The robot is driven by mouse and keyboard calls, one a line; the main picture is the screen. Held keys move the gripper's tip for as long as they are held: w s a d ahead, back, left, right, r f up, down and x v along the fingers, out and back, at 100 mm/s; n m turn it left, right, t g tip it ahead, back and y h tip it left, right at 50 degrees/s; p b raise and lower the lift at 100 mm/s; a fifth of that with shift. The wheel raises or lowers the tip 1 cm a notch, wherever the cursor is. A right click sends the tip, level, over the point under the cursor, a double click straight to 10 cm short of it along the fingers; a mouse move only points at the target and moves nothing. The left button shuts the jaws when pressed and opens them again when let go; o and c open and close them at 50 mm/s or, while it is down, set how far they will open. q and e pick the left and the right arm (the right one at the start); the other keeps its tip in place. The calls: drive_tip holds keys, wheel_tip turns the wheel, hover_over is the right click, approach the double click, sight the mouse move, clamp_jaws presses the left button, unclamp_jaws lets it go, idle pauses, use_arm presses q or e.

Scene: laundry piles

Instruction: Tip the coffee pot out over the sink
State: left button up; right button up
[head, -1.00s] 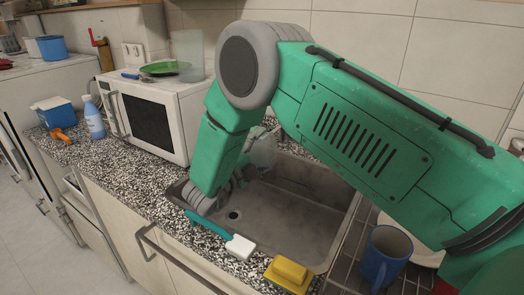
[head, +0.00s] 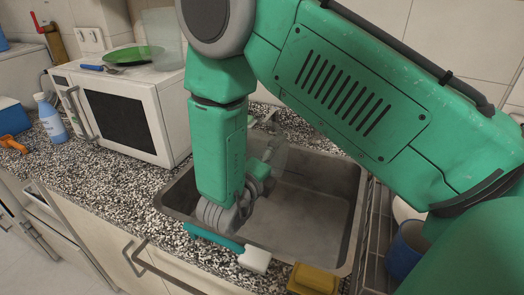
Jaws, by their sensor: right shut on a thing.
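My right arm reaches down over the metal sink (head: 312,208) from the right. My right gripper (head: 262,170) is shut, partly hidden by its own wrist, on the clear glass coffee pot (head: 279,157). The pot shows only as a faint transparent shape over the back left part of the sink. Its tilt and any contents are hard to make out. The faucet (head: 268,120) behind is mostly hidden by my forearm. My left gripper is not in view.
A white microwave (head: 125,118) stands left of the sink, with a green plate (head: 133,55) on top. A dish brush (head: 225,243) and a yellow sponge (head: 313,279) lie at the sink's front edge. A blue mug (head: 406,250) stands on the right, partly behind my arm.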

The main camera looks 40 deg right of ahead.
drive_tip(key=f+m, duration=0.1)
drive_tip(key=f+m+y+b, duration=0.1)
drive_tip(key=f, duration=0.1)
drive_tip(key=d+f+m+b, duration=0.1)
drive_tip(key=shift+s+f+m+y, duration=0.2)
drive_tip(key=shift+f+m+y, duration=0.1)
drive_tip(key=shift+f+y, duration=0.1)
wheel_tip(320, 180, down, 5)
drive_tip(key=a+m+t+y+b, duration=0.15)
drive_tip(key=m+b, duration=0.25)
drive_tip(key=b, duration=0.4)
drive_tip(key=s+d+m+t+y+b, duration=0.1)
drive_tip(key=s+d+m+y+b, duration=0.1)
drive_tip(key=s+d+m+b, duration=0.2)
drive_tip(key=shift+d+f+b, duration=0.25)
drive_tip(key=shift+f+b, duration=0.05)
drive_tip(key=shift+b, duration=0.05)
drive_tip(key=shift+d+t+y, duration=0.15)
drive_tip(key=shift+t+y, duration=0.1)
